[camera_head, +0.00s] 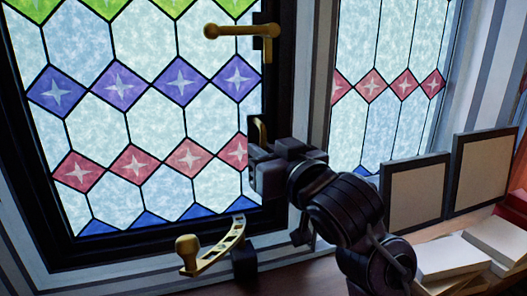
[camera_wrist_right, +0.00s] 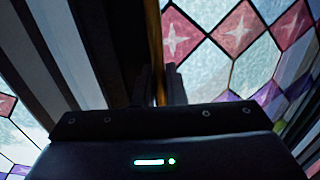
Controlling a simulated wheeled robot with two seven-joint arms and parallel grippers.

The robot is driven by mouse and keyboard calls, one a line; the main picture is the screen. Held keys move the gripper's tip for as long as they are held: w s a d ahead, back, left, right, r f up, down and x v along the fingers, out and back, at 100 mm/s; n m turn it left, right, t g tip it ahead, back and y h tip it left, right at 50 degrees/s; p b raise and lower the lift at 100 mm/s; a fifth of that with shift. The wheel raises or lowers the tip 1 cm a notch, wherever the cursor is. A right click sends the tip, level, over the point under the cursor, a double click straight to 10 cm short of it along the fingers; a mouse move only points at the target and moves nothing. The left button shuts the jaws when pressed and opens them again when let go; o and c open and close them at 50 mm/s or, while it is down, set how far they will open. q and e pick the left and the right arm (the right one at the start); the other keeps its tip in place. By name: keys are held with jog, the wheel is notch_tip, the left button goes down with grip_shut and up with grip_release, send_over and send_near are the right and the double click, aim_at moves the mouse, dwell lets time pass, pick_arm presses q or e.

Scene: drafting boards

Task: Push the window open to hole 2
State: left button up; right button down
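The window (camera_head: 150,115) is a dark-framed stained-glass sash filling the left of the head view. A brass stay bar (camera_head: 215,248) with a row of holes and a knob lies along its bottom edge, over a dark block (camera_head: 244,262). My right gripper (camera_head: 254,160) is at the right side of the window frame, beside a brass plate (camera_head: 258,130). In the wrist view its dark fingers (camera_wrist_right: 160,88) are close together, with an upright brass strip (camera_wrist_right: 154,40) showing between them. Whether they grip it is unclear. My left gripper is not in view.
A brass handle (camera_head: 240,31) is on the upper right of the window frame. A second stained-glass window (camera_head: 385,75) stands to the right. Framed panels (camera_head: 415,192) and stacked pale books (camera_head: 455,257) occupy the sill at right.

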aim_at(257, 143)
jog(key=shift+w, duration=0.1)
jog(key=w, duration=0.2)
jog(key=w+a, duration=0.1)
jog(key=w, duration=0.1)
jog(key=shift+w, duration=0.1)
jog(key=shift+w+a+f, duration=0.1)
jog(key=shift+w, duration=0.05)
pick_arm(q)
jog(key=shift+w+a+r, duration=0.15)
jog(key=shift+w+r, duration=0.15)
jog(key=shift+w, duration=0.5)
pick_arm(e)
jog(key=c, duration=1.6)
grip_release()
jog(key=shift+c, duration=0.2)
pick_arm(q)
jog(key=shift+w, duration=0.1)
